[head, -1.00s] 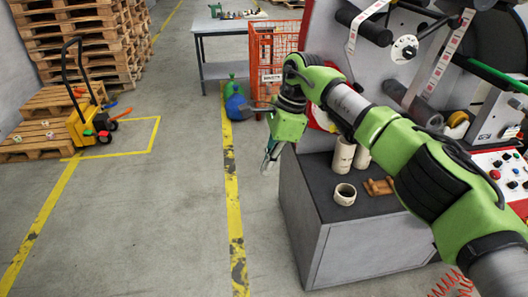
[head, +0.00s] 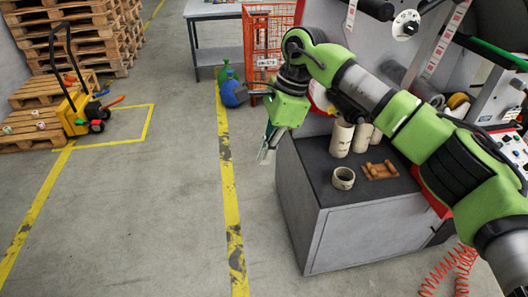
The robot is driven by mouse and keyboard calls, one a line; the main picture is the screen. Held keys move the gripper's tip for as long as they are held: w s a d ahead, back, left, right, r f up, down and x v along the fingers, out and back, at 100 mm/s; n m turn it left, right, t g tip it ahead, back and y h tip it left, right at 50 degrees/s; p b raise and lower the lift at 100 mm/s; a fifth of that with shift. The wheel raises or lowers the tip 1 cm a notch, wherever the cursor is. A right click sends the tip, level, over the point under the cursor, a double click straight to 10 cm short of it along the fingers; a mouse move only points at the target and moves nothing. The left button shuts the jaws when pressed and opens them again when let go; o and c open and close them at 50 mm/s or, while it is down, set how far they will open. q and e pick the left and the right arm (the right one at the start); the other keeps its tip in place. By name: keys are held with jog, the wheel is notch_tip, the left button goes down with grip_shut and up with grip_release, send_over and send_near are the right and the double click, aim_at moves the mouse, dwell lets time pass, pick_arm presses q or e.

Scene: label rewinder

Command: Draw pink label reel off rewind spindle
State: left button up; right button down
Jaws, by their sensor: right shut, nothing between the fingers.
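My right arm reaches in from the right across the label rewinder (head: 440,62). My right gripper (head: 266,152) points down, shut and empty, over the floor just left of the grey cabinet. A red and pale curved edge (head: 319,98) shows just behind my right arm, at the machine's left side. Most of it is hidden, and I cannot tell if it is the pink label reel. The rewind spindle is not clearly visible. My left gripper is not in view.
The grey cabinet (head: 340,235) bears cream cardboard cores (head: 344,178) and a brown wooden piece (head: 380,170). A red coiled hose (head: 450,270) lies at lower right.

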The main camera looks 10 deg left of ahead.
jog(key=s+d+b, duration=0.1)
jog(key=s+d, duration=0.2)
jog(key=s, duration=0.7)
jog(key=s+d+b, duration=0.1)
jog(key=s+d, duration=0.2)
jog(key=s, duration=0.7)
jog(key=s+d+b, duration=0.1)
jog(key=s+d, duration=0.2)
jog(key=s, duration=0.6)
jog(key=shift+s+d, duration=0.35)
jog(key=shift+s, duration=0.05)
dwell(1.3)
dwell(0.4)
